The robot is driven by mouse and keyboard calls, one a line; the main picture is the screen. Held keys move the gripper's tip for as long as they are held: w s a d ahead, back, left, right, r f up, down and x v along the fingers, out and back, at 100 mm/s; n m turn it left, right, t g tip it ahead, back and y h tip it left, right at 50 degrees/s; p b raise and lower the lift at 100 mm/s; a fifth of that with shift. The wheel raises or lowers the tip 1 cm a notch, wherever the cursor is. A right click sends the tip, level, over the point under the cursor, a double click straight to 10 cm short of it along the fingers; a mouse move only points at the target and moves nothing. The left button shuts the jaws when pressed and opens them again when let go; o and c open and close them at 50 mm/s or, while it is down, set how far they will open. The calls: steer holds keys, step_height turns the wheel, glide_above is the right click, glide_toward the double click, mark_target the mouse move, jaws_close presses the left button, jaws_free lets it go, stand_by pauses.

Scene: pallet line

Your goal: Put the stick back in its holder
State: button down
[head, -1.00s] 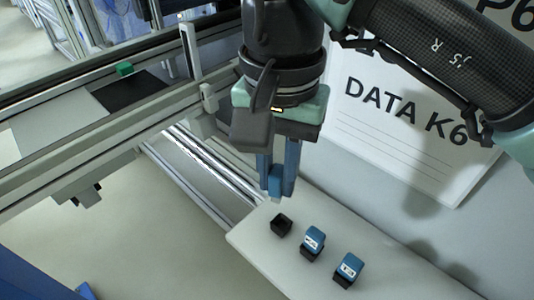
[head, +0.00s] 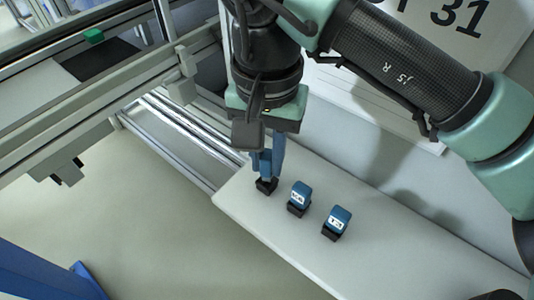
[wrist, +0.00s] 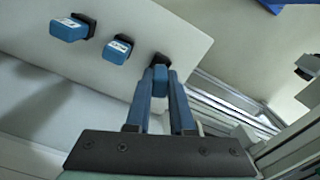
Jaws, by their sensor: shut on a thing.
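My gripper (head: 266,165) points down over the white shelf and is shut on a small blue stick (wrist: 160,80). The stick shows between the two blue fingers in the wrist view; in the head view the fingers mostly hide it. A black square holder (head: 266,187) stands directly below the fingers, near the shelf's left end. Part of this holder also shows just past the stick in the wrist view (wrist: 160,59). The stick's lower end is at the holder's mouth; I cannot tell how deep it sits.
Two more blue sticks with white labels, one nearer (head: 300,193) and one farther right (head: 340,216), stand in black holders on the white shelf (head: 400,262). A conveyor frame (head: 95,95) with a green block (head: 94,35) runs at the left. The shelf's right part is clear.

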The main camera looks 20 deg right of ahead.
mark_target(266, 155)
steer(key=shift+f+b, duration=0.4)
steer(key=shift+f, duration=0.05)
steer(key=shift+f, duration=0.1)
steer(key=c, duration=0.8)
jaws_free()
steer(key=shift+r, duration=0.2)
step_height(266, 155, up, 8)
steer(key=shift+r+p, duration=0.2)
steer(key=shift+p, duration=1)
